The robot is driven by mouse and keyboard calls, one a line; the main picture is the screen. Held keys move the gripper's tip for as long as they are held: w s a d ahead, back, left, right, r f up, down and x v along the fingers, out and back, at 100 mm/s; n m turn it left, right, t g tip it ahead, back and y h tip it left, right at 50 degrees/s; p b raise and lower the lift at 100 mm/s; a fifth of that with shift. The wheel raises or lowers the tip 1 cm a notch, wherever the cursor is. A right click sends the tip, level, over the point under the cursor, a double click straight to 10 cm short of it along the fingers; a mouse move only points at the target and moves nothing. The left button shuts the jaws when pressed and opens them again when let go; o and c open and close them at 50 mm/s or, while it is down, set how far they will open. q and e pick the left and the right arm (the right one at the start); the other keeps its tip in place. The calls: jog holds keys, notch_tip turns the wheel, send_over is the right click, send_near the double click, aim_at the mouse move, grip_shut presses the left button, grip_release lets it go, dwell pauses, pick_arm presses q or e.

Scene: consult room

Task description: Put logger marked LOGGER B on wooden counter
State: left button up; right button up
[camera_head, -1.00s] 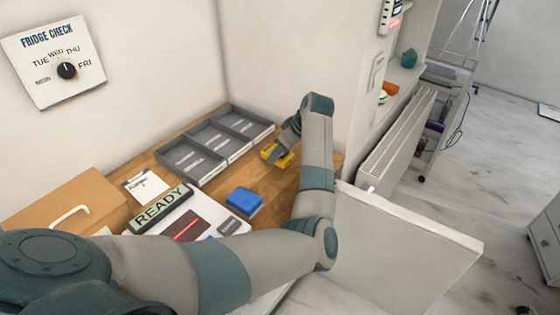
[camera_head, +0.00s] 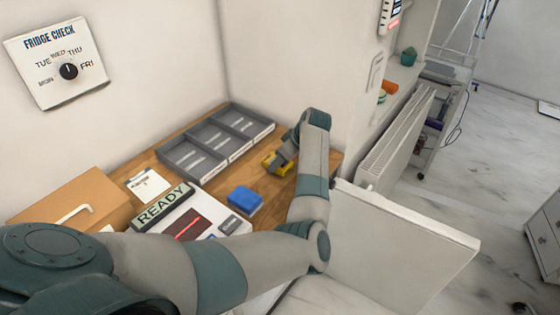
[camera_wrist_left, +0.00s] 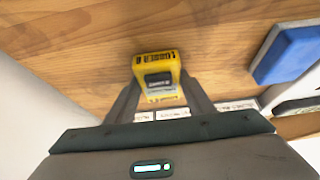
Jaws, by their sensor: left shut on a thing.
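The yellow logger (camera_wrist_left: 157,66), marked LOGGER B, is between the fingers of my left gripper (camera_wrist_left: 160,98) in the left wrist view. In the head view the yellow logger (camera_head: 277,163) shows at my left gripper (camera_head: 281,163), at the right part of the wooden counter (camera_head: 275,190). The gripper is shut on it. The logger is over the bare wood, at or very near the surface; I cannot tell whether it touches. My right gripper is not in view.
A grey divided tray (camera_head: 213,167) stands behind and left of the logger. A blue block (camera_head: 245,200) lies in front, near a READY sign (camera_head: 162,206) and a clipboard (camera_head: 148,184). A cardboard-coloured box (camera_head: 75,200) is at the left. Bare wood surrounds the logger.

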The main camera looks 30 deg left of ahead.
pick_arm(q)
jog(key=shift+s+d+f, duration=0.1)
jog(key=shift+s+f, duration=0.05)
jog(key=shift+f, duration=0.3)
jog(key=o, duration=1.2)
jog(key=shift+f, duration=0.2)
jog(key=shift+c, duration=0.2)
jog(key=shift+d+f, duration=0.1)
jog(key=shift+f, duration=0.05)
jog(key=shift+s, duration=0.1)
jog(key=shift+r, duration=0.5)
jog(key=shift+d+r, duration=0.1)
jog(key=shift+r, duration=0.15)
jog(key=b+v, duration=0.3)
jog(key=v, duration=0.9)
jog(key=shift+w+a+r, duration=0.25)
jog(key=shift+w+a, duration=0.1)
